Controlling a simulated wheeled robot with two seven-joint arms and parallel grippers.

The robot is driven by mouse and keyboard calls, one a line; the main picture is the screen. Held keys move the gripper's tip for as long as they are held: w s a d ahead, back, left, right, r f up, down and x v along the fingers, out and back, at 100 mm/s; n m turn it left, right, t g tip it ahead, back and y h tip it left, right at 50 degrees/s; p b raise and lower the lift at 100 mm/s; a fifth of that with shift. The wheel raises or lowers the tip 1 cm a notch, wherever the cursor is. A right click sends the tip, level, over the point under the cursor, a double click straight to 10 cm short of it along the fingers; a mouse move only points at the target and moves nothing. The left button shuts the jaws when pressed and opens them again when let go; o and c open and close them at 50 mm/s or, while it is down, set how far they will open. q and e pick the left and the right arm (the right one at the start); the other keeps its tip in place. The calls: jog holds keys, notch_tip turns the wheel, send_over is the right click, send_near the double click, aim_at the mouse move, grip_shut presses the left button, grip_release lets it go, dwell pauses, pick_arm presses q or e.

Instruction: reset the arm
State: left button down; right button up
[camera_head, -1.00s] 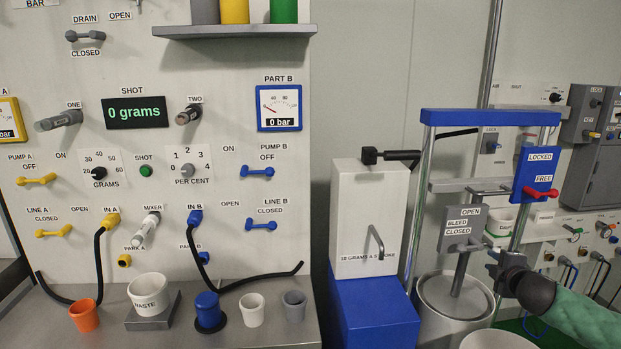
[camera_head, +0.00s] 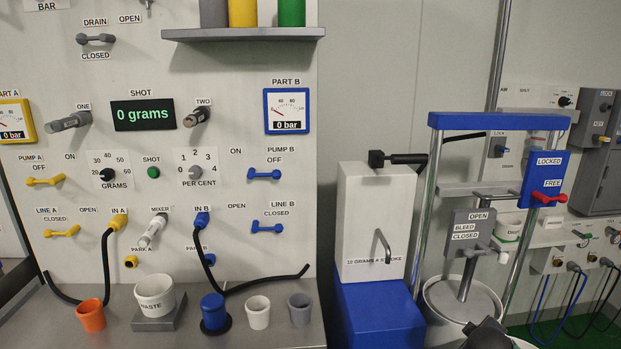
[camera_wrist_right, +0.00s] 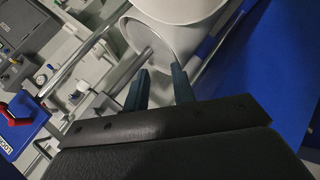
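My right gripper (camera_wrist_right: 160,88) shows in the right wrist view with its two dark fingers apart and nothing between them. A pale drum (camera_wrist_right: 178,30) lies beyond the fingertips in that view. In the head view only a dark part of my right arm shows at the bottom edge, in front of the drum (camera_head: 440,305); the fingers cannot be made out there. The red lever (camera_head: 549,197) on the blue locked/free plate (camera_head: 541,178) stands apart from my right arm, and it also shows in the right wrist view (camera_wrist_right: 14,117). My left gripper is in neither view.
The drum frame with its blue crossbar (camera_head: 500,122) stands right of a white pump box (camera_head: 372,225) on a blue base (camera_head: 378,315). At left, a bench (camera_head: 262,340) carries several cups and a waste pot (camera_head: 154,290). Hoses (camera_head: 575,300) hang at far right.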

jog(key=s+a+f+m+g+y, duration=0.1)
jog(key=s+a+f+g+y, duration=0.1)
jog(key=s+a+f, duration=0.6)
jog(key=s+a+f+m+g+y, duration=0.2)
jog(key=s+a+f, duration=0.7)
jog(key=s, duration=0.6)
jog(key=s+a+f+m+g+y, duration=0.1)
jog(key=s+a+f+g+y, duration=0.1)
jog(key=s+a+f, duration=0.6)
jog(key=s+a+g, duration=0.1)
jog(key=s+a, duration=0.1)
jog(key=s, duration=0.2)
jog(key=shift+s+f+m+g, duration=0.3)
jog(key=shift+s+f+m, duration=0.05)
jog(key=shift+m, duration=0.05)
